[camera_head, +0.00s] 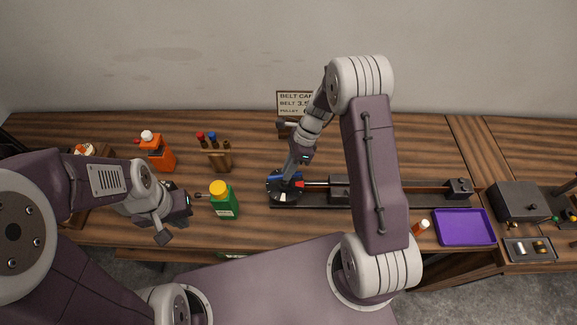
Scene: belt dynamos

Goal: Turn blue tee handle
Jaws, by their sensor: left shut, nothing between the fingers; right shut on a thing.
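The blue tee handle (275,180) sits on a dark round hub at the left end of a long black rail fixture (412,196). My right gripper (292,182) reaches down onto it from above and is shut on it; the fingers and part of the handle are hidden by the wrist. My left gripper (197,196) is shut and empty, at the left beside a green bottle with a yellow cap (225,208). Whether its tip touches the bottle cannot be told.
An orange bottle (157,155) and a wooden rack of tools (215,158) stand behind the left gripper. A sign (293,103) stands at the back. A purple tray (464,227), a small orange bottle (421,226) and a grey box (518,201) are at the right.

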